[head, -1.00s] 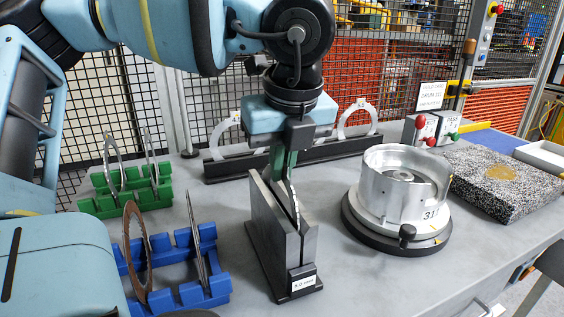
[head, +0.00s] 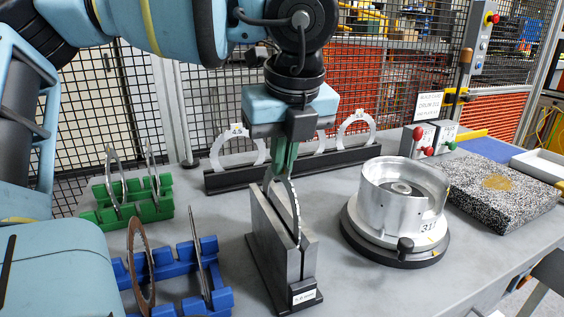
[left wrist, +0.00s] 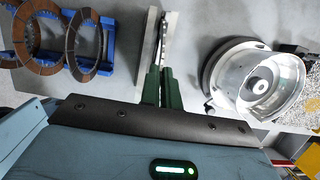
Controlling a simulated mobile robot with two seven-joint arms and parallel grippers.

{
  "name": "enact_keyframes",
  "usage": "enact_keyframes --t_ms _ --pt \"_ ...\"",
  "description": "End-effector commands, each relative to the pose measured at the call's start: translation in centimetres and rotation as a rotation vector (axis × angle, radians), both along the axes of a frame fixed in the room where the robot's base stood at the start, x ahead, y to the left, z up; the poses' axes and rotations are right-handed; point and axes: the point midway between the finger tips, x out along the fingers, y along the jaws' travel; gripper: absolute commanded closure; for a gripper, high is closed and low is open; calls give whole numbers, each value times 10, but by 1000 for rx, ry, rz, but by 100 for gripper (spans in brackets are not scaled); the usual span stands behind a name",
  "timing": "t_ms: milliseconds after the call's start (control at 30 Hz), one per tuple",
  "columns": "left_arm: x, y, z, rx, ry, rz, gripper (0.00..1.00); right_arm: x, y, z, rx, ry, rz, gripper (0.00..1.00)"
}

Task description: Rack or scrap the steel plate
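My left gripper (head: 284,172) has green fingers shut on the top of a thin toothed steel plate (head: 295,212), a ring seen nearly edge-on. The plate stands upright in the slot of a grey two-walled gauge block (head: 264,232), its upper part above the walls and its lower part hidden between them. In the left wrist view the fingers (left wrist: 161,84) grip the plate (left wrist: 161,45) over the gauge. My right gripper is in neither view.
A blue rack (head: 166,270) with rings and a green rack (head: 150,208) with rings stand at left. A black rack (head: 225,180) with pale rings is behind. A metal drum (head: 400,190) stands right of the gauge, near a speckled slab (head: 510,208) and red and green levers.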

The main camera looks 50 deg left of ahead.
Motion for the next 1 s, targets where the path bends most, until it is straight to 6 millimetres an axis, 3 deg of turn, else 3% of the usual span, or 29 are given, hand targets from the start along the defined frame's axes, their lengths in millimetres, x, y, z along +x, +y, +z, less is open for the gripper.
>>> enact_keyframes --t_ms 1000 --pt "1 -1 55 -2 -9 -1 100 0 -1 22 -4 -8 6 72"
